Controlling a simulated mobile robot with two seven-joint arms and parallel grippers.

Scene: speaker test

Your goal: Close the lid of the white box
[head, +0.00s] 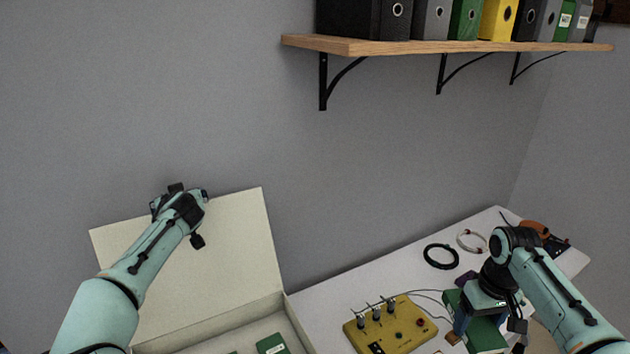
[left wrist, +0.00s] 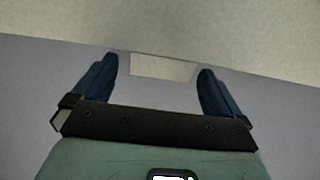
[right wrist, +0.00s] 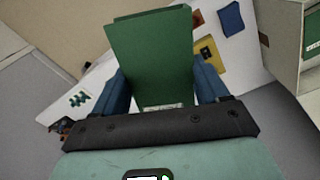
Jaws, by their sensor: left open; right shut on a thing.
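The white box (head: 290,322) is at the bottom of the head view, partly cut off by the frame. Its cream lid (head: 235,245) stands open, raised and tilted back towards the grey wall. My left gripper (head: 177,192) is open and empty at the lid's upper edge; whether it touches the lid cannot be told. In the left wrist view its blue fingers (left wrist: 160,82) are spread with nothing between them. My right gripper (head: 478,300) is shut on a green box-like object (right wrist: 150,50), which also shows in the head view (head: 487,336).
A green item (head: 272,344) lies inside the white box. A yellow device with knobs (head: 390,325), a black cable coil (head: 441,256) and a pale coil (head: 471,240) lie on the white table (head: 345,285). A wooden shelf (head: 430,47) with binders hangs above.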

